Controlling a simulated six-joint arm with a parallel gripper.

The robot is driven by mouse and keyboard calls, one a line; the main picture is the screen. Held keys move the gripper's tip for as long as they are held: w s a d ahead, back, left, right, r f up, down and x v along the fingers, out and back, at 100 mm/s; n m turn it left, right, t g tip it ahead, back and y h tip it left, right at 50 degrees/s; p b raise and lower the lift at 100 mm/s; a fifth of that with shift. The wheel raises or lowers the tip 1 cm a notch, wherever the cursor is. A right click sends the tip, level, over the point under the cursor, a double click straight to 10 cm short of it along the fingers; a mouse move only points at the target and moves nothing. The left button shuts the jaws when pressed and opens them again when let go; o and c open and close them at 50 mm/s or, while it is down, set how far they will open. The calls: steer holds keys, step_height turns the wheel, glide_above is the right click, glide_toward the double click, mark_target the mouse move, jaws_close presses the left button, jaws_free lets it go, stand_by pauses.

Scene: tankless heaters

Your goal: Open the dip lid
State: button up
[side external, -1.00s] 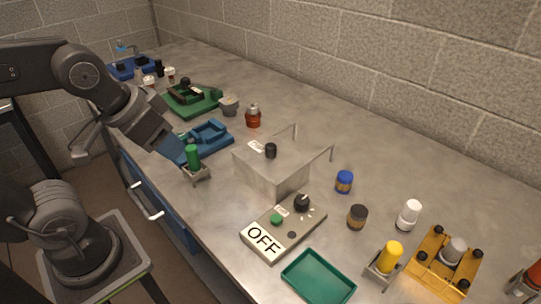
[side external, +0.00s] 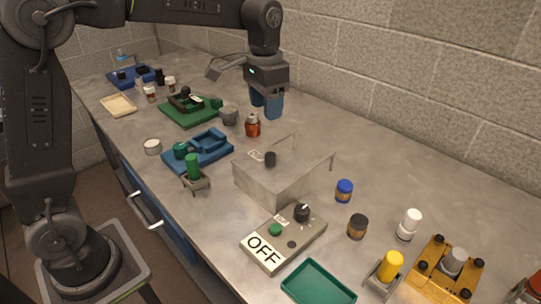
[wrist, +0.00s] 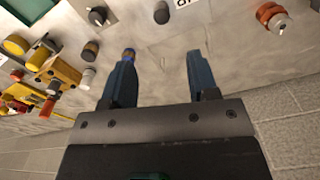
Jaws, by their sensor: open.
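The metal box (side external: 262,187) stands mid-bench. On its flat top are a black knob (side external: 270,159) and a small white label (side external: 257,156) too small to read; I take this top for the dip lid, and it looks closed. The knob (wrist: 161,13) also shows at the top edge of the wrist view. My gripper (side external: 266,108) points down over the back of the bench, behind and above the box, apart from it. Its two blue fingers are spread with nothing between them, as the wrist view (wrist: 160,82) also shows.
A red jar (side external: 252,126) stands close to the box's back left. The OFF control box (side external: 284,239) is in front, and a blue-lidded jar (side external: 344,190) is to the right. Blue (side external: 205,153) and green (side external: 185,113) fixtures are left. The block wall is close behind my gripper.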

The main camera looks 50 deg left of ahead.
mark_target(271, 154)
steer(key=f, duration=0.9)
steer(key=w+f, duration=0.1)
steer(key=f, duration=0.4)
steer(key=shift+w+f, duration=0.1)
steer(key=shift+f, duration=0.2)
steer(key=shift+c, duration=0.3)
jaws_close()
